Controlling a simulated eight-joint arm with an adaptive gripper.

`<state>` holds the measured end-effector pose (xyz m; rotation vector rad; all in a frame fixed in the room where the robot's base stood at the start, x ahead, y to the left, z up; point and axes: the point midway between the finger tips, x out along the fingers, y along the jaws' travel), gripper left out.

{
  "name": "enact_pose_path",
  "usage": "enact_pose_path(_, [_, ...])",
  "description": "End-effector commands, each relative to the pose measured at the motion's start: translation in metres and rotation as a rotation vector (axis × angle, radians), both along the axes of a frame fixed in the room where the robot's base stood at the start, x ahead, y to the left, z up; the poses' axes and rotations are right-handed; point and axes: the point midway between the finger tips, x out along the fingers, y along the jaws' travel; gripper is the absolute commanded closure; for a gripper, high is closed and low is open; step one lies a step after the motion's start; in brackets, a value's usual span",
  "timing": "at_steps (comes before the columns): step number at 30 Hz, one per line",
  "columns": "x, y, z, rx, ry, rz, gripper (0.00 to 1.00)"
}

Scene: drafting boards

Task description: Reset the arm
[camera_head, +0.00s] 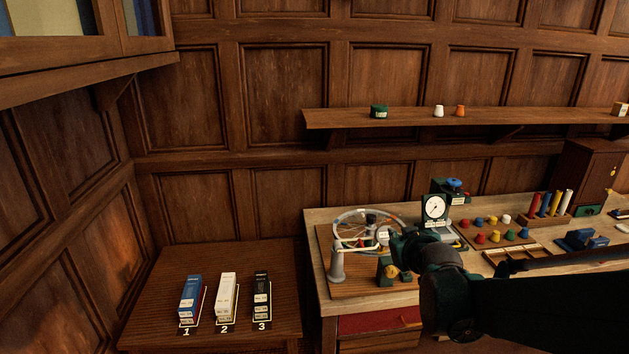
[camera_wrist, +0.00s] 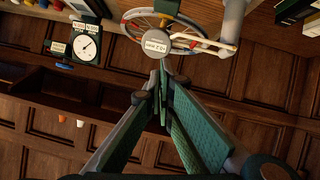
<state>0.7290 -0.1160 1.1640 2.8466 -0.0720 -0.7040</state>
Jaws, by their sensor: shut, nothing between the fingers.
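My arm reaches in from the right in the head view, and my gripper (camera_head: 402,247) is over the workbench, beside the spoked wheel (camera_head: 368,228). In the wrist view my gripper (camera_wrist: 162,78) shows long green-padded fingers that meet at their tips, with nothing between them. A round grey disc (camera_wrist: 156,46) with a small label shows just beyond the tips in the wrist view. I cannot tell whether the tips touch it. The wheel (camera_wrist: 150,18) and a white dial gauge (camera_wrist: 87,47) also show there. The arm hides part of the bench.
The dial gauge (camera_head: 435,208) stands behind my gripper. Colored pegs (camera_head: 480,239) lie to the right. Three numbered boxes, including a white one (camera_head: 226,296), stand on the left table. A shelf (camera_head: 400,119) runs above.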

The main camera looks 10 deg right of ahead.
Motion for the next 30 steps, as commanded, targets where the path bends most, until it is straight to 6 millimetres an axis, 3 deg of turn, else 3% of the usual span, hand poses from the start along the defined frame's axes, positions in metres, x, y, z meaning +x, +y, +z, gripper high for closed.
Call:
enact_pose_path(11, [-0.041,0.030,0.006,0.046,0.073,0.011,1.00])
enact_pose_path(30, [-0.155,0.085,0.005,0.143,0.263,0.005,1.00])
